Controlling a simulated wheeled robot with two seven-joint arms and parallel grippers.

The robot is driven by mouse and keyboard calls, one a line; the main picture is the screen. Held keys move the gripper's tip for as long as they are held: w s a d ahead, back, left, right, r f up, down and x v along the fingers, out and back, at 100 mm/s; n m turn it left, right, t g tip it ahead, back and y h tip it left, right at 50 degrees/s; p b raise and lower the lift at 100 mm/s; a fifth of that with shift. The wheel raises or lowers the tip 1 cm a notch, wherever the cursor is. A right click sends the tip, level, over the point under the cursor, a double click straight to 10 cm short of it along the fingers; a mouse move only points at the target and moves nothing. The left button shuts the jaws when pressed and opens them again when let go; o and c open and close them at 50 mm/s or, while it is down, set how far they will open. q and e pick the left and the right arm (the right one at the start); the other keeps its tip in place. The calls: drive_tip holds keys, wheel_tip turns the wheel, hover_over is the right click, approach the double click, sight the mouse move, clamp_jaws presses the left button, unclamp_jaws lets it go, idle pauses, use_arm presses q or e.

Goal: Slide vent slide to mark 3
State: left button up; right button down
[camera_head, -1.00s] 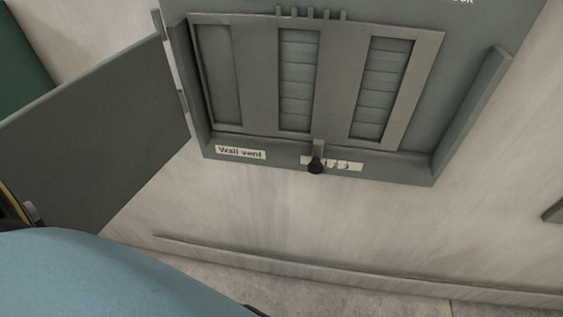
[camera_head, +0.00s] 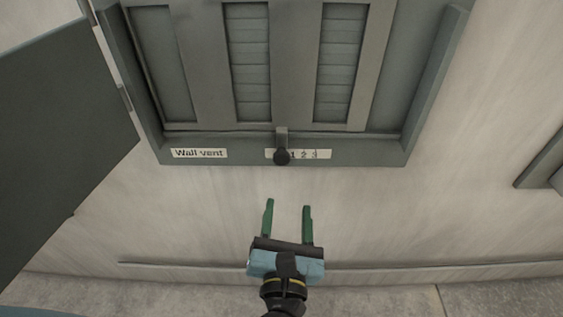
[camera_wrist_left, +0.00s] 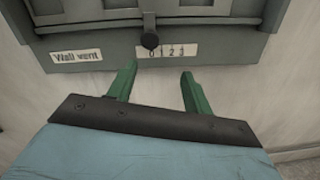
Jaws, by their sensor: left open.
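The vent slide (camera_head: 290,75) is a grey slatted plate in the wall vent frame. Its black knob (camera_head: 282,157) hangs on a short tab at the lower edge, at the left end of the number label (camera_head: 312,154), left of marks 1, 2 and 3. In the left wrist view the knob (camera_wrist_left: 150,41) sits just above and left of the 0 on the label (camera_wrist_left: 167,51). My left gripper (camera_head: 287,203) is open and empty, with green fingers pointing up toward the knob from below, apart from it. My right gripper is in neither view.
The vent's door (camera_head: 60,130) stands open on the left. A "Wall vent" label (camera_head: 199,153) is on the lower frame. A grey box edge (camera_head: 542,162) juts in at the right. The wall below the vent is clear.

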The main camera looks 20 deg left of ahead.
sight(282, 159)
use_arm(q)
drive_tip(key=w+a+n, duration=0.1)
drive_tip(key=w, duration=0.3)
drive_tip(key=w+a+r+n, duration=0.1)
drive_tip(key=w+a, duration=0.1)
drive_tip(key=w, duration=0.2)
drive_tip(key=w+a+r+n+p, duration=0.1)
drive_tip(key=w, duration=0.3)
drive_tip(key=shift+a+n+g+y, duration=0.3)
drive_tip(key=shift+a+g+y, duration=0.1)
clamp_jaws()
